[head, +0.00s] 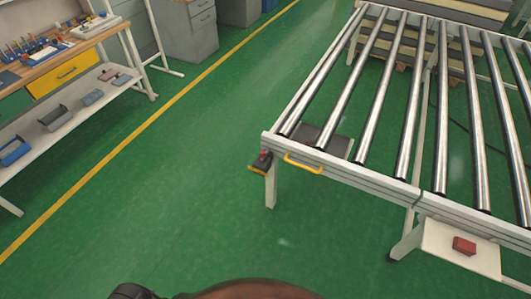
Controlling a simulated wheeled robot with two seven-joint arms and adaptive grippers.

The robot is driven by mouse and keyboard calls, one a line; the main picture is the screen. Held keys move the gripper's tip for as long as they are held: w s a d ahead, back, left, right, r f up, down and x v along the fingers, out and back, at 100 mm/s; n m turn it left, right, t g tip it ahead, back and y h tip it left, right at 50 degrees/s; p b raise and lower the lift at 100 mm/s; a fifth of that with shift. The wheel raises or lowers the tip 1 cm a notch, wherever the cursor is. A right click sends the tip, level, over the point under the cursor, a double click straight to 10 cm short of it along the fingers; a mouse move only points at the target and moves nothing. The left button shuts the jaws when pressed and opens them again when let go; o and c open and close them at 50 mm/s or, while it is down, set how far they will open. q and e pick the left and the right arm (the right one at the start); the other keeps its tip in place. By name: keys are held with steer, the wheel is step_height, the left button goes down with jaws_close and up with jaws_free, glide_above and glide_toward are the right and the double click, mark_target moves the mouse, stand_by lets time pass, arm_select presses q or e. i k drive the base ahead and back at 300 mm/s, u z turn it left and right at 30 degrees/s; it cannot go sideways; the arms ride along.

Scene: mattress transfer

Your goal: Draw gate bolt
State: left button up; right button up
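A roller table (345,166) with a white frame and shiny metal rollers fills the right of the head view. A yellow bar handle (303,164) is fixed to its near side rail, close to the left corner. A small black fitting with red and yellow parts (261,161) sits at that corner, above the leg. I cannot tell whether this fitting or the handle belongs to the gate bolt; no bolt shows clearly. Neither of my grippers can be made out. Only a dark rounded part and a brown curved part show at the bottom edge.
A red block (464,245) lies on a white shelf (436,240) below the near rail. A workbench (95,41) with tools and a yellow drawer stands at left, grey cabinets (190,30) behind. The green floor (190,180) between, crossed by a yellow line, is clear.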

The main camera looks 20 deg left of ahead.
mark_target(264, 154)
steer(key=u, duration=0.2)
steer(key=i, duration=1.05)
steer(key=z, duration=0.2)
